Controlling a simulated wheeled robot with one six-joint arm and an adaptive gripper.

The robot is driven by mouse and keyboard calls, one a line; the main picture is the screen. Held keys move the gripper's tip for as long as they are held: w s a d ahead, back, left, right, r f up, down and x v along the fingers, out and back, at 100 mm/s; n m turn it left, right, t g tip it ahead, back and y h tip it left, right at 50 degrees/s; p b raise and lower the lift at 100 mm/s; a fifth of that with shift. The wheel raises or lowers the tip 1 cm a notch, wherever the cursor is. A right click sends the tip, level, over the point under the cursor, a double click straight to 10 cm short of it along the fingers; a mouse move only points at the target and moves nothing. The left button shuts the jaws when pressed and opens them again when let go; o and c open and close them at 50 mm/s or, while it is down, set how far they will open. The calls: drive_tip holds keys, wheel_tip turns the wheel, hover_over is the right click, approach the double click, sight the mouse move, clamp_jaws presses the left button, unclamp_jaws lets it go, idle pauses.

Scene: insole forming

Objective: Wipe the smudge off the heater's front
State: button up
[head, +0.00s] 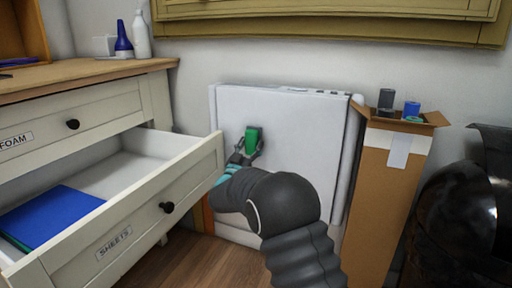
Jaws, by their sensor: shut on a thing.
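The heater (300,130) is a white upright panel unit against the wall in the head view. My gripper (249,150) is in front of the left part of its front. It is shut on a small green block-shaped thing (252,138), perhaps a sponge or cloth. The green thing is at or very near the heater's front; I cannot tell if it touches. No smudge shows on the visible front; my gripper and arm hide part of it.
An open drawer (118,242) marked SHEETS, with blue sheets (48,216) inside, juts out close left of my gripper. A tall open cardboard box (384,190) stands right of the heater. A shiny black object (455,220) is far right. A yellowish cabinet (330,22) hangs above.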

sight(296, 139)
drive_tip(key=shift+w+r, duration=0.15)
drive_tip(key=shift+r, duration=0.75)
drive_tip(key=shift+s+d, duration=0.35)
drive_tip(key=shift+d, duration=0.55)
drive_tip(key=shift+s+d, duration=0.35)
drive_tip(key=shift+d, duration=0.75)
drive_tip(key=shift+s+d, duration=0.4)
drive_tip(key=shift+d, duration=0.75)
drive_tip(key=shift+s+d, duration=0.35)
drive_tip(key=shift+d, duration=0.75)
drive_tip(key=shift+s+d, duration=0.4)
drive_tip(key=shift+d, duration=0.45)
drive_tip(key=shift+s+d, duration=0.35)
drive_tip(key=shift+d, duration=0.5)
drive_tip(key=shift+s+d, duration=0.4)
drive_tip(key=shift+d, duration=0.45)
drive_tip(key=shift+s+a, duration=0.1)
drive_tip(key=shift+s+a, duration=0.3)
drive_tip(key=shift+s, duration=0.6)
drive_tip(key=shift+s+a, duration=0.35)
drive_tip(key=shift+s, duration=0.55)
drive_tip(key=shift+s+a, duration=0.3)
drive_tip(key=shift+s, duration=0.6)
drive_tip(key=shift+s+a, duration=0.1)
drive_tip(key=shift+s, duration=0.05)
